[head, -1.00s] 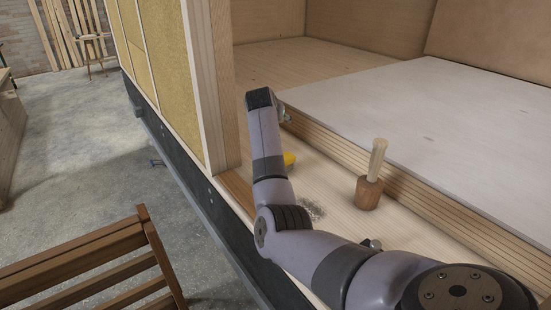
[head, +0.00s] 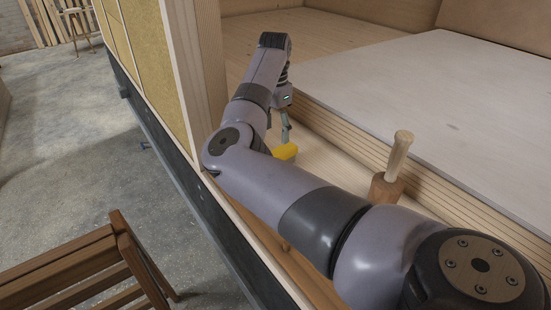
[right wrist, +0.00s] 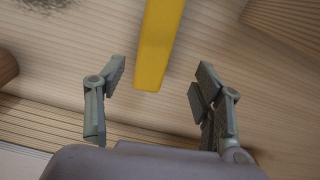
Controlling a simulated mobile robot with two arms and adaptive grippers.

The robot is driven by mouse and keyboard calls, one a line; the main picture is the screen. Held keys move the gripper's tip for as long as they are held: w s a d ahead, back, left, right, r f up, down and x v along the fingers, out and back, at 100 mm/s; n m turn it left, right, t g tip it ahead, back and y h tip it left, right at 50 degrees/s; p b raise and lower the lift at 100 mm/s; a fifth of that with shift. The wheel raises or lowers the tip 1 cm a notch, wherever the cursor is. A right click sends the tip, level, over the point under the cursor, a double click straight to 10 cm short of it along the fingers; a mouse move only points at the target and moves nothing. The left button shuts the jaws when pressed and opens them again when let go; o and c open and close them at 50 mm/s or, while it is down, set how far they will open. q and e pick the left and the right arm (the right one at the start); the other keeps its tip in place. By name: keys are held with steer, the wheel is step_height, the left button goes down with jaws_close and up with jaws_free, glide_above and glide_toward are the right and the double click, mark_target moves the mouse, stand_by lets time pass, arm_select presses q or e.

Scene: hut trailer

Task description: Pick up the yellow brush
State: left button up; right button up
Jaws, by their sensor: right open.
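The yellow brush (head: 285,151) lies on the wooden floor strip, partly hidden behind my right arm in the head view. In the right wrist view, a long flat yellow part of the brush (right wrist: 158,45) comes down from the top edge, its end near the gap between the fingers. My right gripper (head: 284,130) points down beside the brush in the head view. The rest of the brush is out of frame there. My left gripper is not in view.
A wooden mallet (head: 388,182) stands on the strip to the right of the brush. A raised pale panel (head: 430,85) lies behind it. A wooden wall post (head: 197,70) rises at the left. A slatted wooden chair (head: 85,265) stands front left.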

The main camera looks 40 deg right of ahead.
step_height(320, 180, down, 2)
steer(key=shift+f, duration=0.45)
steer(key=shift+s+f, duration=0.1)
steer(key=shift+f, duration=0.15)
steer(key=f, duration=0.1)
steer(key=f+p, duration=0.1)
steer(key=f, duration=0.2)
steer(key=shift+s+a+f+p, duration=0.15)
steer(key=shift+s+p, duration=0.15)
steer(key=shift+p, duration=0.05)
steer(key=shift+f, duration=0.3)
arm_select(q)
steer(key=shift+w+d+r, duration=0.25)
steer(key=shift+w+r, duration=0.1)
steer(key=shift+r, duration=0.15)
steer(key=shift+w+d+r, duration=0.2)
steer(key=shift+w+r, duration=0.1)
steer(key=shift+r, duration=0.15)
arm_select(e)
steer(key=shift+c, duration=0.4)
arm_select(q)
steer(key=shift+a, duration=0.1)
arm_select(e)
steer(key=shift+r, duration=0.1)
steer(key=c, duration=1.3)
